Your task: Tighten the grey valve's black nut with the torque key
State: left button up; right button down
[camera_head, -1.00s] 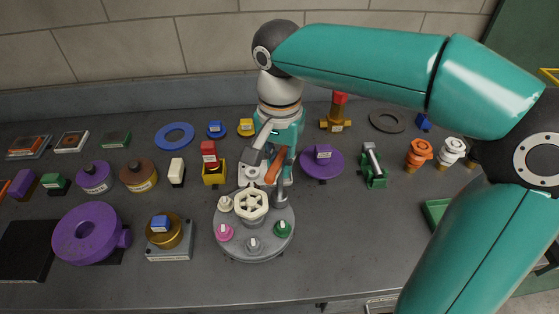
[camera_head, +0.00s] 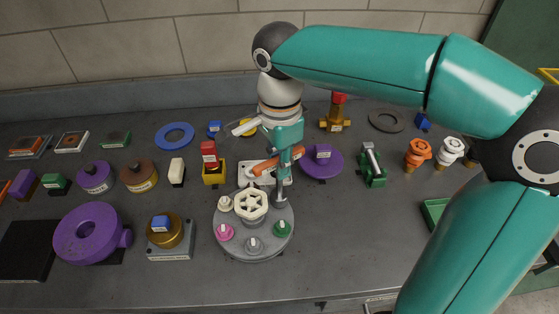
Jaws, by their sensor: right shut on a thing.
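My right gripper (camera_head: 280,150) reaches down at the middle of the bench and is shut on the torque key. The key's orange handle (camera_head: 264,164) shows beside the gripper, and a silver shaft (camera_head: 282,187) hangs below it. The shaft's lower end is above the right rim of a round grey stand (camera_head: 222,246), near a green knob (camera_head: 282,228). A small grey knobbed fitting (camera_head: 254,243) at the stand's front looks like the grey valve. I cannot make out a black nut. My left gripper is out of view.
The stand also bears a cream handwheel (camera_head: 251,204), a pink knob (camera_head: 224,232) and a white knob (camera_head: 225,203). The bench front right of the stand is clear.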

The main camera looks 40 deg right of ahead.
jog(key=shift+r, duration=0.2)
jog(key=shift+r+p, duration=0.4)
jog(key=shift+p, duration=0.15)
notch_tip(320, 180, up, 6)
jog(key=p, duration=0.5)
jog(key=n, duration=0.4)
jog(key=shift+n, duration=0.3)
jog(key=n, duration=0.3)
